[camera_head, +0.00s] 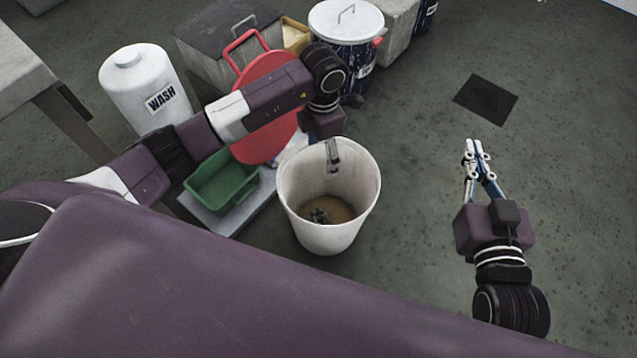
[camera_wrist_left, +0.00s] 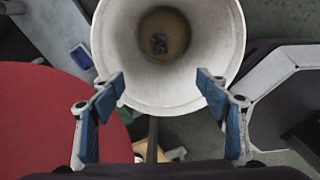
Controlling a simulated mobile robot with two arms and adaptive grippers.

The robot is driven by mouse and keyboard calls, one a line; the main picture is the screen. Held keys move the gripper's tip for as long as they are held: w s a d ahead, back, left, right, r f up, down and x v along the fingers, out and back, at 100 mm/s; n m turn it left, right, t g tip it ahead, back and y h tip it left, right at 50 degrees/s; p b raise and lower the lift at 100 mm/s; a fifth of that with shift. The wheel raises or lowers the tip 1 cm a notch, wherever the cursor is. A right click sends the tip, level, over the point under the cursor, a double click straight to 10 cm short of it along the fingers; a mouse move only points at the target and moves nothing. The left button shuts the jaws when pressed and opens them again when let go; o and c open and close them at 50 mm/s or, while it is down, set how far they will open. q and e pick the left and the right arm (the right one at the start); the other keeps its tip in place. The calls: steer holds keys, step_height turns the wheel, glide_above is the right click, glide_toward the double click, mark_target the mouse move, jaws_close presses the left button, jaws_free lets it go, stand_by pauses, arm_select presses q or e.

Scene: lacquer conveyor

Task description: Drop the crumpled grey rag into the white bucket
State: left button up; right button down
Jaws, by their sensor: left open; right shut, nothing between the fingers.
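The white bucket (camera_head: 322,239) stands upright on the floor in the middle of the head view, with a brownish bottom. A small dark crumpled thing, which looks like the grey rag (camera_head: 319,215), lies at the bottom inside it. In the left wrist view the bucket (camera_wrist_left: 112,45) opens ahead of the fingers, with the rag (camera_wrist_left: 159,43) deep inside. My left gripper (camera_head: 332,155) is above the bucket's far rim; its blue-padded fingers (camera_wrist_left: 162,88) are spread wide with nothing between them. My right gripper (camera_head: 474,146) is shut and empty, well right of the bucket.
A green tray (camera_head: 205,197) sits on a low pale platform left of the bucket. A large red disc-shaped lid (camera_head: 262,140), a white WASH container (camera_head: 135,85), a lidded white drum (camera_head: 347,22) and a grey box (camera_head: 195,45) stand behind. The floor around my right gripper is clear.

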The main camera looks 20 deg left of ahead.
arm_select(q)
step_height(320, 180, up, 8)
steer(key=shift+r, duration=0.2)
steer(key=shift+s+f, duration=0.1)
stand_by(0.4)
